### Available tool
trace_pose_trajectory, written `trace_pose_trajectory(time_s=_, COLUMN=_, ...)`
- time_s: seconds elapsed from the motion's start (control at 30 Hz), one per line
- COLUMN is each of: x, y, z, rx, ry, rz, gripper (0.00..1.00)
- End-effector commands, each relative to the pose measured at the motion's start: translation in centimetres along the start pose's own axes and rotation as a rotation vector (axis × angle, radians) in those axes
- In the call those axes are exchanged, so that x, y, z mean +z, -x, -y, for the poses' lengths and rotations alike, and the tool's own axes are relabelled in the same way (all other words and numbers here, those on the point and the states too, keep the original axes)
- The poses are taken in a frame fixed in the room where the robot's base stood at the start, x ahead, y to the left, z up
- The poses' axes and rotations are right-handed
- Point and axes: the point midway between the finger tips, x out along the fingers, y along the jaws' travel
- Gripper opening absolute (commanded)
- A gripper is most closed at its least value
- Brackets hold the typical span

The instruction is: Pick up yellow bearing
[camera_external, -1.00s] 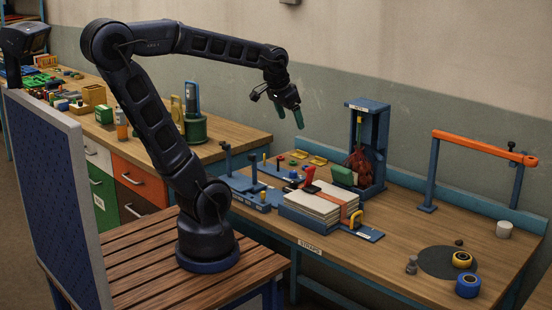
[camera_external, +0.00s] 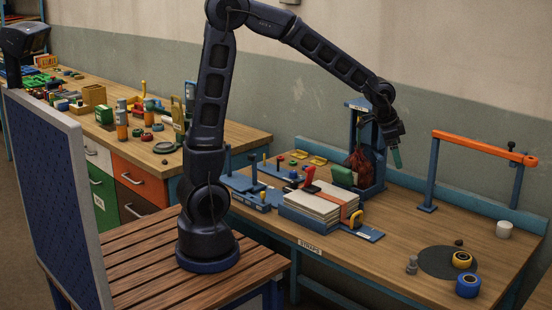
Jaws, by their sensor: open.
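The yellow bearing (camera_external: 462,260) is a small yellow ring with a dark centre. It lies at the right edge of a dark round mat (camera_external: 440,263) on the right part of the workbench.
A blue ring-shaped roll (camera_external: 468,285) is close beside the bearing. A small grey metal piece (camera_external: 411,265) stands at the mat's left edge. An orange bar on blue posts (camera_external: 484,148) rises behind. A white cylinder (camera_external: 504,229) stands at the right. Bare wood lies left of the mat.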

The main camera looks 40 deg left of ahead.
Motion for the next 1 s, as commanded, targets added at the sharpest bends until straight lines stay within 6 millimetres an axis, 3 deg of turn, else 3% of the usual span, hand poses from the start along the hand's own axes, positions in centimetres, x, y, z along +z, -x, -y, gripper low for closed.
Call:
trace_pose_trajectory(time_s=0.3, x=-7.1, y=-8.6, z=-7.5, rx=0.113, ry=-0.182, rz=-0.03, gripper=0.81)
trace_pose_trajectory(time_s=0.6, x=-11.5, y=-15.6, z=-15.3, rx=0.214, ry=-0.315, rz=-0.067, gripper=0.81)
trace_pose_trajectory(time_s=0.8, x=-12.6, y=-17.6, z=-17.8, rx=0.244, ry=-0.351, rz=-0.081, gripper=0.81)
trace_pose_trajectory(time_s=1.0, x=-12.7, y=-18.8, z=-18.4, rx=0.248, ry=-0.355, rz=-0.081, gripper=0.81)
